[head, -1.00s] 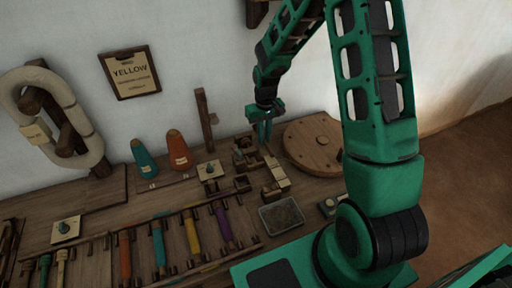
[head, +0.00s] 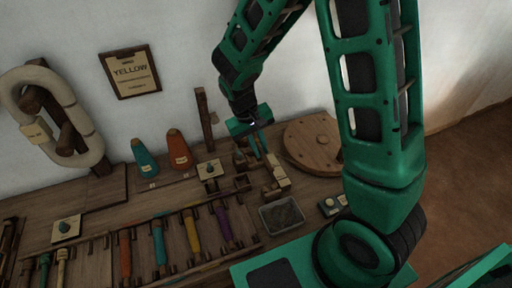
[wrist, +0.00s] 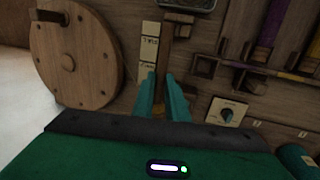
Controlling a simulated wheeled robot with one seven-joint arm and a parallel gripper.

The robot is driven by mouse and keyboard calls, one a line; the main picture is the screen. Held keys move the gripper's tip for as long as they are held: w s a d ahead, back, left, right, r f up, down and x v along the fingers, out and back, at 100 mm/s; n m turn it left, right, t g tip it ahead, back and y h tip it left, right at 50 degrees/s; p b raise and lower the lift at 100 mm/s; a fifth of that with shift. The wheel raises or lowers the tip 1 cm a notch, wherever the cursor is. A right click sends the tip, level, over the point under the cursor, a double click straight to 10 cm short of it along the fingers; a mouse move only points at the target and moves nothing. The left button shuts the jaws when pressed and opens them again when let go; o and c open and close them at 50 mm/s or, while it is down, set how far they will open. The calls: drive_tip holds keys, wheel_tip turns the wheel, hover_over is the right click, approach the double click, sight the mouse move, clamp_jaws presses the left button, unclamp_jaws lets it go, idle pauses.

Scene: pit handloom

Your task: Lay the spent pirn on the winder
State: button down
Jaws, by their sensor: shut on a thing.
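My gripper (head: 257,155) is over the small wooden winder (head: 244,158) at the back of the bench, left of the round wooden disc. In the wrist view its two teal fingers (wrist: 162,98) are close together, shut on a narrow thing, which I take to be the spent pirn. The fingers and the dark wood behind them hide most of it. I cannot tell whether it touches the winder.
The round wooden disc (head: 313,143) lies close on the right. A grey tray (head: 282,215) is in front. Teal (head: 145,158) and orange (head: 179,150) cones stand left, behind a rack of coloured pirns (head: 190,232). An upright post (head: 205,120) rises nearby.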

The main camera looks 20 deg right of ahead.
drive_tip(key=shift+f, duration=4.45)
drive_tip(key=c, duration=1.4)
unclamp_jaws()
drive_tip(key=shift+o, duration=0.2)
drive_tip(key=shift+r, duration=4)
